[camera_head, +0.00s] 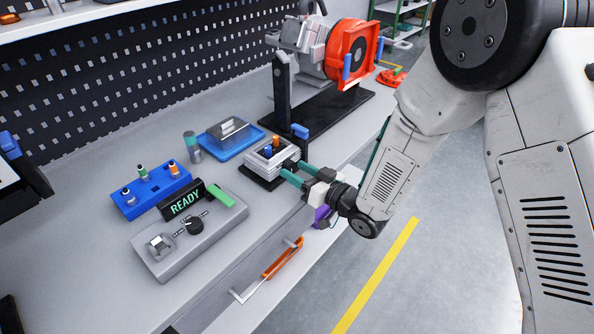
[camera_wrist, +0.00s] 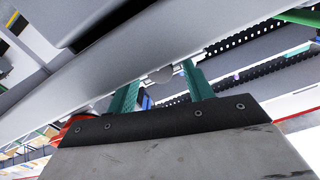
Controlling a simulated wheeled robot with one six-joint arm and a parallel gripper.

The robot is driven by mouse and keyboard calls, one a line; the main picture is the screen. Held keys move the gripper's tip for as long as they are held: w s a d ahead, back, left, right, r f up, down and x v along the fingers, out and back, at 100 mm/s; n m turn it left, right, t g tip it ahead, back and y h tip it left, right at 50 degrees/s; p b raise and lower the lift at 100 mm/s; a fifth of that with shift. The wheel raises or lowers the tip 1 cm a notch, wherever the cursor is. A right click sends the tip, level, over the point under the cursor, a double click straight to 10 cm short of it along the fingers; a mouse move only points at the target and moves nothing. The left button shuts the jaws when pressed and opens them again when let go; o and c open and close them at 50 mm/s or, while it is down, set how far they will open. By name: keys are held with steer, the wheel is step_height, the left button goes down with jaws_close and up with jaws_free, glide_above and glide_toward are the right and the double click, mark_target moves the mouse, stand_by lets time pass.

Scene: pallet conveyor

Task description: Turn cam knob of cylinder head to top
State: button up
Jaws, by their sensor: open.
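The cylinder head (camera_head: 268,160) is a silver ribbed block on a black base on the workbench, with a blue and an orange piece on top. My gripper (camera_head: 298,172), with teal fingers, is at the block's front right side. In the wrist view my gripper (camera_wrist: 160,84) is open, its two fingers apart and pointing at a long grey surface. A small round grey piece (camera_wrist: 161,74) shows between the fingertips, with no clear contact. I cannot tell whether this is the cam knob. In the head view the knob is not clearly visible beside the fingers.
A blue tray (camera_head: 221,151) with a metal part, a blue holder (camera_head: 130,208) with several pegs and a grey panel (camera_head: 175,262) by a "READY" display (camera_head: 186,203) stand left. A black post (camera_head: 282,90) and an orange-framed machine (camera_head: 350,52) stand behind. An orange handle (camera_head: 283,258) lies below.

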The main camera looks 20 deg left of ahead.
steer(key=v, duration=0.7)
stand_by(0.3)
